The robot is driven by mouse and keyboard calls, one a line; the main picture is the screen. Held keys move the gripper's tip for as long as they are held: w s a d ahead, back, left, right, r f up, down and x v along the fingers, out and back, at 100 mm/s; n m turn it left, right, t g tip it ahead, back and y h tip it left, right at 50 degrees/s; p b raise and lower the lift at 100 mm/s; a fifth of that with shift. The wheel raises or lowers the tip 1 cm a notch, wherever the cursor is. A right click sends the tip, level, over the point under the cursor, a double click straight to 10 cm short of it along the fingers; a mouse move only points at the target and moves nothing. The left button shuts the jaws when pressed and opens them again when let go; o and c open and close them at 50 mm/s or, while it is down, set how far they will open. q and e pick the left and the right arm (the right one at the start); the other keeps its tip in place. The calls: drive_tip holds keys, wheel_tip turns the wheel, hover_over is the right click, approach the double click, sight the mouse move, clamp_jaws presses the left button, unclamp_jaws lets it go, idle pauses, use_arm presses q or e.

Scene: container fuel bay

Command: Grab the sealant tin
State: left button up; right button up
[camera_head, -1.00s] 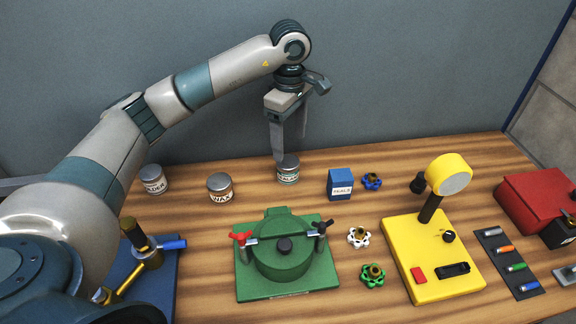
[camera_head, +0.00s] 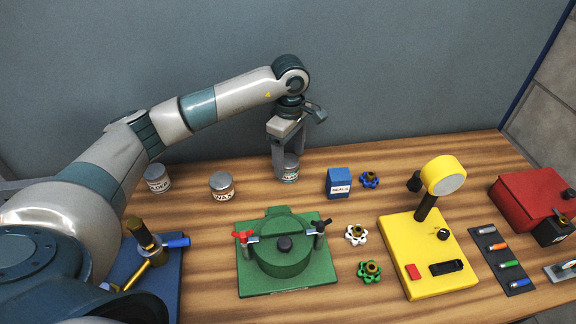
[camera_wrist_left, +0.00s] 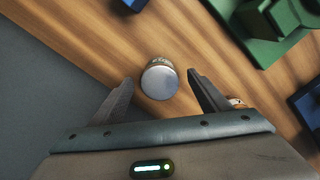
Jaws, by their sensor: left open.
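A small grey-lidded tin (camera_head: 291,174) with a pale label stands upright at the back of the wooden bench; I cannot read its label clearly. My left gripper (camera_head: 290,164) points down at it, open, with one finger in front of its left side and the other behind. In the left wrist view the tin (camera_wrist_left: 160,80) shows its round lid between the two fingertips (camera_wrist_left: 162,78), with a gap on each side. Two similar tins stand to the left: one labelled WAX (camera_head: 222,187) and another (camera_head: 157,179) with a partly hidden label. My right gripper is not in view.
A green hatch fixture (camera_head: 286,270) lies in front, with a yellow lamp unit (camera_head: 420,262) to the right. Bare wood separates the tin from the hatch.

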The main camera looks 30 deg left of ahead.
sight(289, 161)
use_arm(q)
wheel_tip(289, 161, down, 3)
drive_tip(key=shift+r+p, duration=0.1)
drive_tip(key=shift+p, duration=0.7)
drive_tip(key=shift+f, duration=0.5)
drive_tip(key=c, duration=1.2)
